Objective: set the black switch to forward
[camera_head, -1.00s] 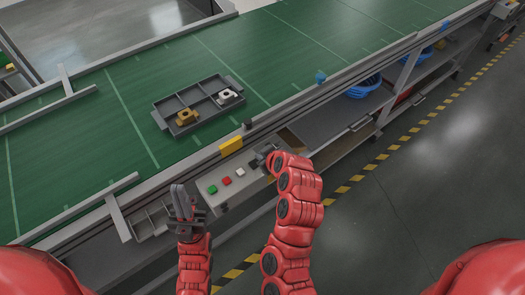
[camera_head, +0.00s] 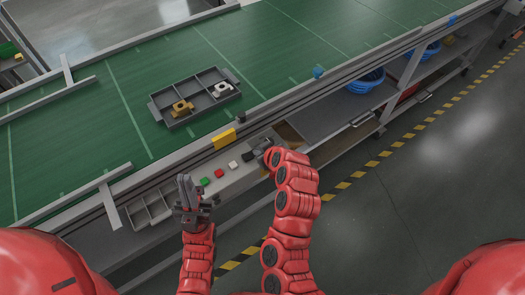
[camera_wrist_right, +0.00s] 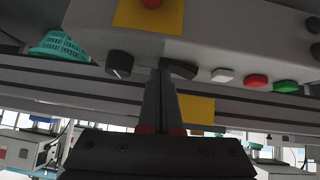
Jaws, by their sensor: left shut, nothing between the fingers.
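The control box (camera_head: 215,187) stands at the near edge of the conveyor, with a green, a red and a white button in a row. A black knob (camera_head: 247,156) sits beyond the white button. In the right wrist view a black knob (camera_wrist_right: 184,69) beside the white button is partly covered by my fingertips. A second black knob (camera_wrist_right: 119,64) with a pale mark lies left of them. My right gripper (camera_wrist_right: 160,74) looks shut, its fingertips at the first knob's edge; contact is unclear. My left gripper (camera_head: 183,182) is shut and empty, near the box's green-button end.
A yellow plate with a red button (camera_wrist_right: 150,14) is on the same panel. A grey divided tray (camera_head: 200,108) with a gold and a silver part lies on the green belt. A small grey bin (camera_head: 147,212) is left of the box.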

